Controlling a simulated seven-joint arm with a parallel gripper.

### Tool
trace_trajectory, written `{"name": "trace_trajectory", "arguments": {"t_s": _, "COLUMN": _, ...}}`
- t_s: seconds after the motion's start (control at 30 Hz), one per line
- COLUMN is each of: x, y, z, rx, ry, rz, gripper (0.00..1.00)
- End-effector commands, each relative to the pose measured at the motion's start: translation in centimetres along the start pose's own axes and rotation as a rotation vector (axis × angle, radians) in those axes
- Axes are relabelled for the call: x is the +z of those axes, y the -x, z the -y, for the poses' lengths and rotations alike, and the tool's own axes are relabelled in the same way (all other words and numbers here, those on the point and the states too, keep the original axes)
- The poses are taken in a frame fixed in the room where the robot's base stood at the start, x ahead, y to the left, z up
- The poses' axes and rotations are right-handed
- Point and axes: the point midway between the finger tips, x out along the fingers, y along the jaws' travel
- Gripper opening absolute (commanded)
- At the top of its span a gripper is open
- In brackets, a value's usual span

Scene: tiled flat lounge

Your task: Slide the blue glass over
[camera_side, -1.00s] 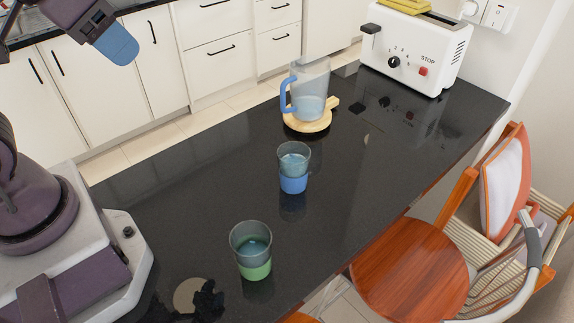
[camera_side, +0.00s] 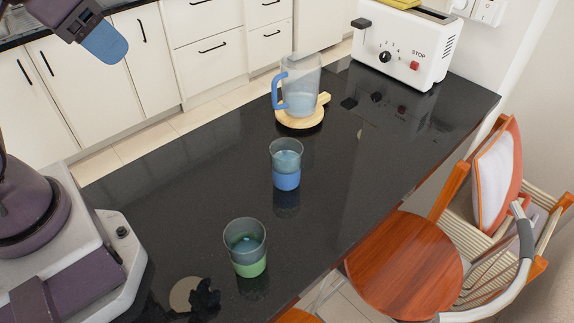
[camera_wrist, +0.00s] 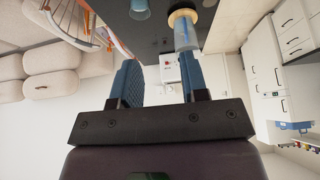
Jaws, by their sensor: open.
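The blue glass (camera_side: 286,164), a clear tumbler with a blue lower band, stands upright on the black counter (camera_side: 190,205) in the side view. A similar glass with a green band (camera_side: 247,248) stands nearer the camera. In the wrist view a bluish glass (camera_wrist: 139,9) is cut by the top edge; its band cannot be told. My gripper (camera_wrist: 158,80) is open and empty in the wrist view, its two blue fingers apart. In the side view only a blue finger (camera_side: 105,44) shows clearly, high at the upper left, away from both glasses.
A pitcher (camera_side: 299,88) with a blue handle stands on a round wooden board (camera_side: 300,121) behind the blue glass. A white toaster (camera_side: 408,45) is at the far end. A dark splotch (camera_side: 205,297) lies near the front. Chairs (camera_side: 405,265) line the right edge.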

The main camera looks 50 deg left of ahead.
Motion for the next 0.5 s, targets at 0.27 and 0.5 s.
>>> {"name": "trace_trajectory", "arguments": {"t_s": 0.27, "x": 0.2, "y": -0.8, "z": -0.1, "rx": 0.003, "ry": -0.006, "rz": 0.038, "gripper": 0.41}}
{"name": "trace_trajectory", "arguments": {"t_s": 0.5, "x": -1.2, "y": -4.0, "z": -0.9, "rx": 0.006, "ry": -0.046, "rz": 0.198, "gripper": 0.41}}
